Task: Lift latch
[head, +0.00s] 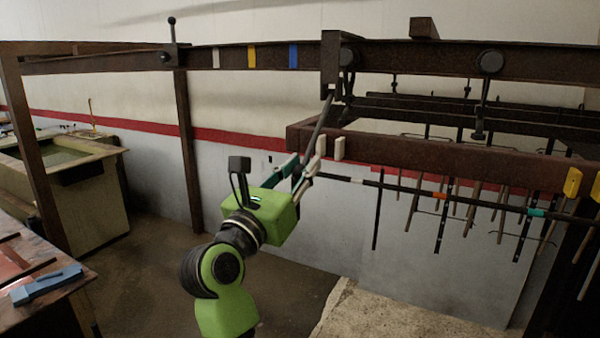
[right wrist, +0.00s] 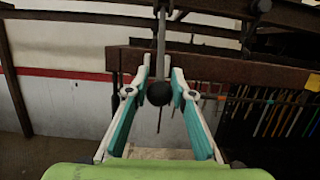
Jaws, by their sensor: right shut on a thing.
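The latch lever (head: 321,122) is a thin grey rod hanging at a slant from a dark block (head: 331,62) on the overhead rail. In the right wrist view the rod (right wrist: 161,35) comes down to a black ball knob (right wrist: 159,93). My right gripper (head: 307,160), with teal and pale fingers, is shut on the lever just below the rail. In the wrist view its fingertips (right wrist: 158,68) are on either side of the rod, above the knob. The fingers partly hide the lower rod in the head view. My left gripper is out of view.
A rusty beam (head: 440,153) hangs under the rail (head: 270,57) at the right, close to my gripper, with several hanging rods below. A second ball-ended lever (head: 172,40) stands on the rail at left. A tank (head: 90,195) and a table holding a blue tool (head: 47,284) are left.

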